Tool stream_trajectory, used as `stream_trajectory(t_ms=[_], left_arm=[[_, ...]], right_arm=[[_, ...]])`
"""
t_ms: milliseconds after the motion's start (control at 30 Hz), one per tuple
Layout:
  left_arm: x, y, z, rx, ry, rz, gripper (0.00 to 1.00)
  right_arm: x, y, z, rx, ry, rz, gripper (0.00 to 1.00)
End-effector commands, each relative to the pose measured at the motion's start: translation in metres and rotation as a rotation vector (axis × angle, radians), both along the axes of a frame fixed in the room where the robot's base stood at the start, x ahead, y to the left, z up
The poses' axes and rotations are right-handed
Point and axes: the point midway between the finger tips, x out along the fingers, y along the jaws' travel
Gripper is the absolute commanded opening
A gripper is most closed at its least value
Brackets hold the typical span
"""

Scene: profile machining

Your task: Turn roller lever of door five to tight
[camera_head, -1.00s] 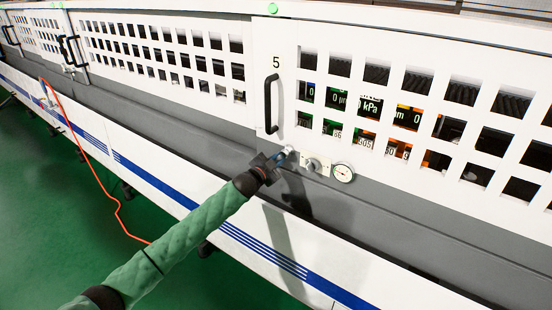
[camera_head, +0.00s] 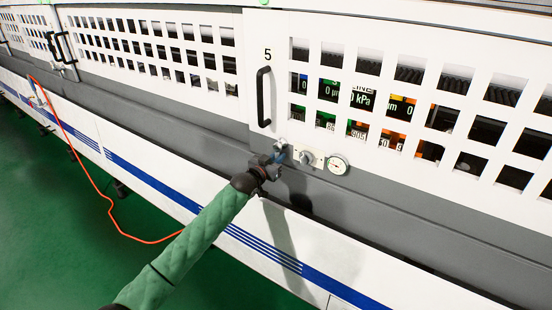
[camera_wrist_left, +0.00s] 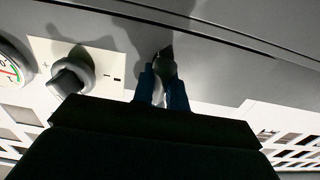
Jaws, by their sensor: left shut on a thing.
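The sliding door marked 5 (camera_head: 276,85) has a black vertical handle (camera_head: 264,97). The small pale roller lever (camera_head: 281,142) sits below that handle, at the door's lower left corner. My left gripper (camera_head: 279,155) comes in from below and is shut on the lever. In the left wrist view its two blue fingers (camera_wrist_left: 162,88) stand on either side of the lever's rounded grey end (camera_wrist_left: 163,64). The fingers and the dark gripper body hide part of the lever. Its exact angle is hard to tell. My right gripper is not in view.
Right of the lever is a knob (camera_head: 307,158) on a plate marked plus and minus, also in the left wrist view (camera_wrist_left: 72,72). A round gauge (camera_head: 337,164) follows. An orange hose (camera_head: 92,188) hangs at the left. Green floor lies open in front.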

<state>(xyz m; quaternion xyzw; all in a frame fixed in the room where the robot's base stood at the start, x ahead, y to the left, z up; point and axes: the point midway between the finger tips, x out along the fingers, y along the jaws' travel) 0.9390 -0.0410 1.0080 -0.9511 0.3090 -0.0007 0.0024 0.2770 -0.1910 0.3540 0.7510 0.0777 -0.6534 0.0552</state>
Motion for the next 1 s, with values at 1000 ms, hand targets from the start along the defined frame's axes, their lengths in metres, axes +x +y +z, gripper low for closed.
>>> stream_trajectory(t_ms=[1000], left_arm=[[-0.0039,0.0021,-0.0017,-0.016,0.013,0.000,0.36]], right_arm=[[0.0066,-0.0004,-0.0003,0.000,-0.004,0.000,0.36]])
